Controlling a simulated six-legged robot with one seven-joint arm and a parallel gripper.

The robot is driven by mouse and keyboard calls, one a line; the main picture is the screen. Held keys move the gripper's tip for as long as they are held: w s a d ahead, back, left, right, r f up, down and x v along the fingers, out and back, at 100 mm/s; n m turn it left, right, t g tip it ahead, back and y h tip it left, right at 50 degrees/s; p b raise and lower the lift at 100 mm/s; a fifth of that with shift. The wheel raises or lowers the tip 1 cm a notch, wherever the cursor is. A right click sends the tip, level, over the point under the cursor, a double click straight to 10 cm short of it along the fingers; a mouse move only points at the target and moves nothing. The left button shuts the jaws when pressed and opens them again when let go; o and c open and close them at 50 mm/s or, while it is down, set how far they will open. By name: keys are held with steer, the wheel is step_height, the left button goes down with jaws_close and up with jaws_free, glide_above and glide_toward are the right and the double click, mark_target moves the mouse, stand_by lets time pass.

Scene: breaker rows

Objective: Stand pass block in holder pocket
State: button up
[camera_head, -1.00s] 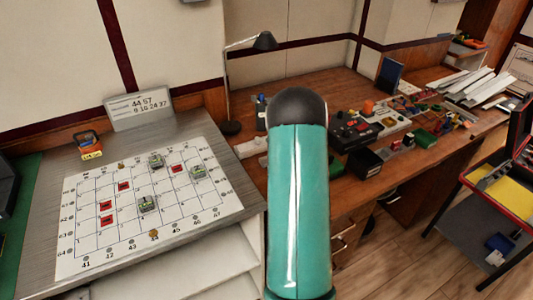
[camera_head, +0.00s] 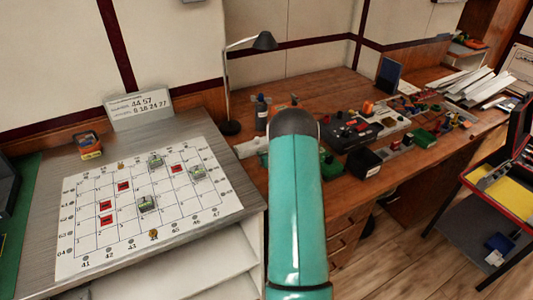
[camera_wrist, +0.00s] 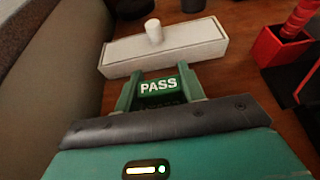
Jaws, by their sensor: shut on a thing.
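The pass block (camera_wrist: 158,86) is green with a white PASS label. In the wrist view it sits between the two green fingers of my gripper (camera_wrist: 157,80), which is shut on it. Just beyond the fingertips lies a long white block with a round knob (camera_wrist: 165,46) on the wooden bench top; I cannot tell whether block and fingers touch it. No holder pocket can be made out clearly. In the head view my own arm hides the gripper and the pass block.
A red box (camera_wrist: 279,45) with a red-handled tool stands at the upper right of the wrist view. In the head view, a black box (camera_head: 364,163) and a dark control panel (camera_head: 352,131) stand right of my arm.

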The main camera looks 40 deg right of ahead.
steer(key=o, duration=1)
steer(key=shift+f, duration=0.1)
steer(key=shift+c, duration=0.2)
